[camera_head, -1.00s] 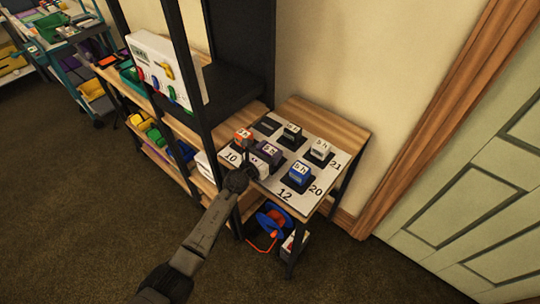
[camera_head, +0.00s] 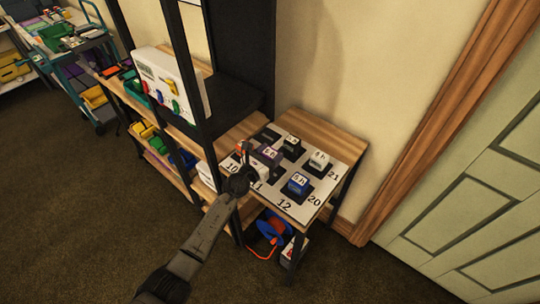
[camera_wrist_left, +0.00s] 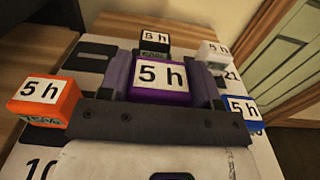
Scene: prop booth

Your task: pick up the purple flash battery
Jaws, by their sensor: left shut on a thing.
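The purple flash battery (camera_wrist_left: 160,76) has a white "5 h" label on top and sits between the two fingers of my left gripper (camera_wrist_left: 163,84) in the wrist view. The gripper is shut on it. In the head view the battery (camera_head: 268,153) shows over the white numbered board (camera_head: 297,209), just beyond my left gripper (camera_head: 262,158). I cannot tell whether it is clear of the board. Its lower part is hidden by the gripper. My right gripper is not in view.
Close around stand an orange battery (camera_wrist_left: 44,112), a black one (camera_wrist_left: 155,47), a white one (camera_wrist_left: 214,60) and a blue one (camera_head: 298,187). A dark empty pad (camera_head: 268,134) lies at the back left. A black shelf post (camera_head: 194,95) rises left of the board.

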